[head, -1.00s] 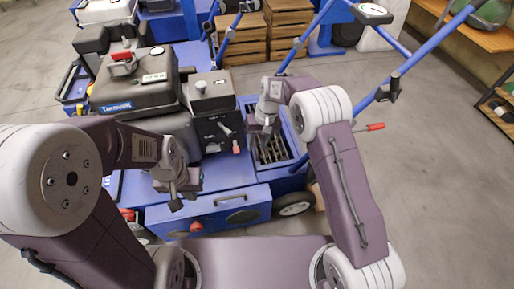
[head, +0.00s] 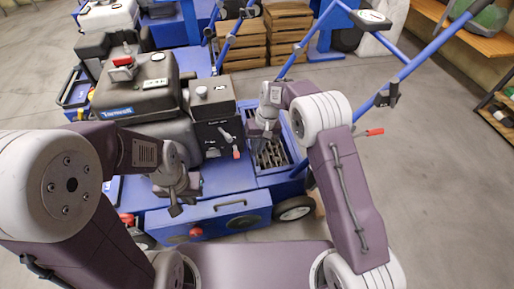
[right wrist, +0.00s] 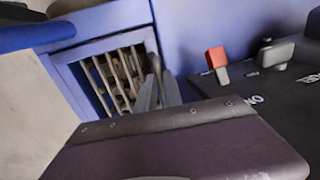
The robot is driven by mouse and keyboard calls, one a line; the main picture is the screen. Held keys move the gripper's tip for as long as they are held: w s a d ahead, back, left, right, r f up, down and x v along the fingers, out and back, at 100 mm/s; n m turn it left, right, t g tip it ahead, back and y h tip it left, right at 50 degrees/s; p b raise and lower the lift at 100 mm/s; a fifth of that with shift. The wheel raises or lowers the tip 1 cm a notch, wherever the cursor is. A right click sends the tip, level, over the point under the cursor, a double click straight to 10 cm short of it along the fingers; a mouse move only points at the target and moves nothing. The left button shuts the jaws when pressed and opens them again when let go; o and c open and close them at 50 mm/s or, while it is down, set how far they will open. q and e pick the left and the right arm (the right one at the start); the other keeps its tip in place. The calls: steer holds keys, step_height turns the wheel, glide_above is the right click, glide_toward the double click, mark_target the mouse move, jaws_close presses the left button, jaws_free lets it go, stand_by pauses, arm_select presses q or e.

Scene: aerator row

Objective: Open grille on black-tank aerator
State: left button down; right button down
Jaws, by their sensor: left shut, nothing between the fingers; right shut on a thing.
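The black-tank aerator (head: 130,95) stands at left centre in the head view, with a blue deck. Its grille (head: 271,153) is a barred panel in a blue frame at the deck's right side. The grille also shows in the right wrist view (right wrist: 113,76), with dark parts behind its bars. My right gripper (head: 264,133) is shut at the grille; in the right wrist view its fingers (right wrist: 156,88) are at the grille's right side. The exact grip point is hidden, and I cannot tell whether the grille is raised. My left gripper (head: 176,206) is shut and empty over the deck's front.
A control panel with a red switch (right wrist: 217,58) is right of the fingers. A white-tank machine (head: 108,14) and wooden crates (head: 285,30) stand behind. The floor at right is clear.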

stand_by(0.8)
steer(key=shift+d+r+p, duration=0.2)
steer(key=shift+r+p, duration=0.3)
steer(key=shift+p, duration=0.1)
steer(key=w+d+r+g+y+p, duration=0.1)
steer(key=d+r+y+p, duration=0.4)
steer(key=p, duration=0.3)
steer(key=shift+v, duration=1.15)
steer(key=shift+d+f, duration=0.2)
steer(key=c, duration=1.5)
jaws_free()
